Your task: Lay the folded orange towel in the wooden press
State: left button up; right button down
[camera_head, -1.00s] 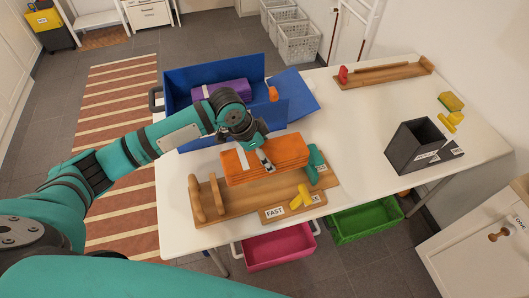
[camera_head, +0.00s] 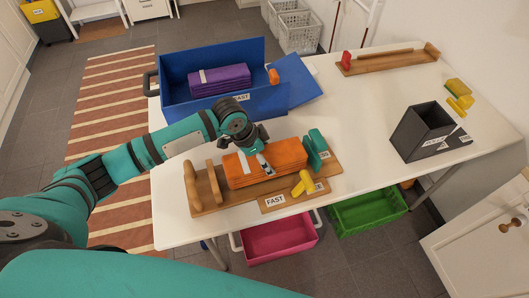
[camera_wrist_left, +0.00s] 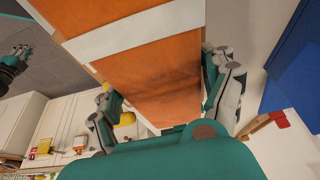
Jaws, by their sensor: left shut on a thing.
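The folded orange towel (camera_head: 283,152) has a pale band and lies flat over the wooden press (camera_head: 212,203), between its wooden uprights (camera_head: 214,183) on the left and a green clamp piece (camera_head: 317,145) on the right. I cannot tell whether its underside touches the press base. My left gripper (camera_head: 262,162) is shut on the towel from above, near its middle. In the left wrist view the towel (camera_wrist_left: 150,75) fills the space between the fingers (camera_wrist_left: 165,100). A yellow handle (camera_head: 303,183) sits at the press's front right.
A blue bin (camera_head: 180,75) holding a folded purple towel (camera_head: 225,78) stands behind the press. A dark open box (camera_head: 424,130) stands at the right. A long wooden rack (camera_head: 390,60) and yellow sponges (camera_head: 458,88) lie behind it. White tabletop (camera_head: 350,105) is clear between.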

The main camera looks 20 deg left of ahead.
pick_arm(q)
jog(key=shift+f, duration=0.5)
jog(key=shift+f, duration=0.1)
jog(key=shift+f+b, duration=0.3)
jog(key=shift+f, duration=0.1)
jog(key=o, duration=1.2)
jog(key=shift+o, duration=0.2)
jog(key=v, duration=1.2)
jog(key=shift+d, duration=0.1)
